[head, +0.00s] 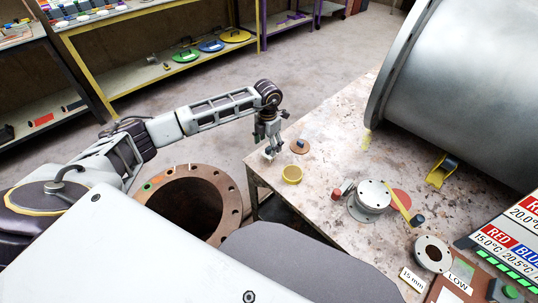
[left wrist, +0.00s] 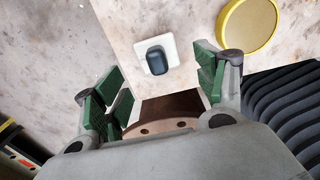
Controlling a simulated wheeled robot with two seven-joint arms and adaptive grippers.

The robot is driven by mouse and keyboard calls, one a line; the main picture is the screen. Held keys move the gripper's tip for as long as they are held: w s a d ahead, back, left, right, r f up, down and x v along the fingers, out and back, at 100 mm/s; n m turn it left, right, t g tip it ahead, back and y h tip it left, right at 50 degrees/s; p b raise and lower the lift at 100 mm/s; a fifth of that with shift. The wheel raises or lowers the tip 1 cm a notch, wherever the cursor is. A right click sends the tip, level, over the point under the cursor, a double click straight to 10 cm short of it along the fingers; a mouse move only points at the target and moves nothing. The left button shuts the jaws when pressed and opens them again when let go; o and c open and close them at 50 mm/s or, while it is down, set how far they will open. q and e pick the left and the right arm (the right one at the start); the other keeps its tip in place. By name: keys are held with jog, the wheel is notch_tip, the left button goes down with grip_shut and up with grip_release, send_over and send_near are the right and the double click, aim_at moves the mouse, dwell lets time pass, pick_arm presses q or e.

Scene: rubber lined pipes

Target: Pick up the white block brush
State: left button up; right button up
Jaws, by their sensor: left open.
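The white block brush (left wrist: 172,45) is a pale square block with a dark blue-grey knob on top. It lies on the speckled table near its edge in the left wrist view. In the head view it is mostly hidden at my left gripper (head: 268,143). The left gripper (left wrist: 160,82) is open and empty, with its green-padded fingers spread wide. In the left wrist view the brush shows beyond the fingertips, between their lines, with no finger seen touching it. My right gripper is not in view.
A yellow ring-shaped dish (head: 292,174) stands close beside the brush. A brown disc with a blue knob (head: 300,147) lies behind it. A metal flanged piece (head: 371,197) and a large steel pipe (head: 460,90) stand to the right. A rusty pipe (head: 228,190) is below the table's left edge.

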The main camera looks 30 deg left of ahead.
aim_at(269, 147)
pick_arm(q)
jog(key=shift+f, duration=0.15)
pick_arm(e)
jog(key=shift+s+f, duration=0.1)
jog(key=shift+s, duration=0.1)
pick_arm(q)
jog(key=shift+w+f, duration=0.1)
jog(key=shift+f, duration=0.45)
jog(key=f, duration=0.2)
jog(key=shift+w+f+b, duration=0.2)
jog(key=shift+f+b, duration=0.15)
jog(key=shift+f, duration=0.7)
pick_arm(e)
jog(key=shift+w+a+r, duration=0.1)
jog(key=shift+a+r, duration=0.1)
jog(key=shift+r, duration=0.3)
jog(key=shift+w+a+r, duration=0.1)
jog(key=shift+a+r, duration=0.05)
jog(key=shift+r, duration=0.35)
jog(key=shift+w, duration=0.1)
pick_arm(q)
jog(key=shift+c, duration=1.2)
jog(key=c, duration=0.9)
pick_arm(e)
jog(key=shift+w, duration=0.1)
